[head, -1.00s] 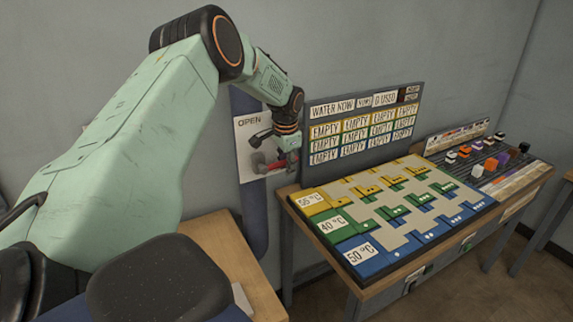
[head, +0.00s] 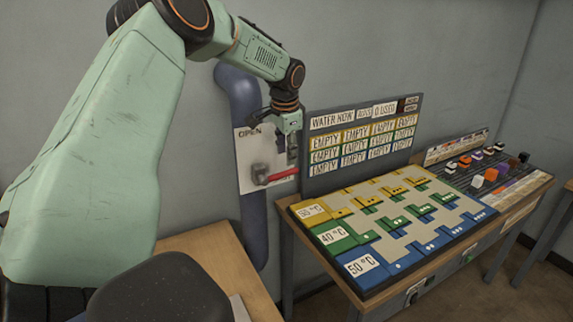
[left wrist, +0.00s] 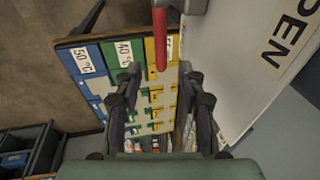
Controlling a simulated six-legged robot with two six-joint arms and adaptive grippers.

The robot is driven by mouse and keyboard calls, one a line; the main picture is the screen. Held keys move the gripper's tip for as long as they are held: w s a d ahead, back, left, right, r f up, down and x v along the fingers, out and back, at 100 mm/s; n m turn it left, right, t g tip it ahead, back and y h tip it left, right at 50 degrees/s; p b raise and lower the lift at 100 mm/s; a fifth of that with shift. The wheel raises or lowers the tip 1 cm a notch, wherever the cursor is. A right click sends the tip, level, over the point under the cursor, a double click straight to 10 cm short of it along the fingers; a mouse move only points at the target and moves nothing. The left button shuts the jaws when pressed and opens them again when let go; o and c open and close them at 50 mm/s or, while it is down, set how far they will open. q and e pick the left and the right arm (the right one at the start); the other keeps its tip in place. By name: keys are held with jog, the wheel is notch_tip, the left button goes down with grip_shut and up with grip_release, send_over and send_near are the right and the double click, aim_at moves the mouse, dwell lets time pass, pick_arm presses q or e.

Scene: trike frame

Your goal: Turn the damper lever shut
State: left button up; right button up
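The damper lever (head: 280,176) has a red handle on a grey hub, in front of a white sign plate (head: 248,150) on the wall. In the head view the handle points right, nearly level. OPEN is printed at the plate's upper left; lettering behind the handle is mostly hidden. My left gripper (head: 291,153) hangs just above the handle's right part. In the left wrist view the red handle (left wrist: 160,40) comes in from the top, its end near the gap between the fingers (left wrist: 160,82). The fingers are apart and hold nothing. My right gripper is out of view.
A blue pipe (head: 252,235) runs down the wall behind the plate. Right of it, a dark label board (head: 312,185) stands close beside the gripper, behind a table with a coloured game board (head: 375,262). A wooden surface (head: 215,250) is below.

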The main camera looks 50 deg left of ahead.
pick_arm(q)
jog(key=shift+v, duration=1.3)
jog(key=shift+c, duration=0.4)
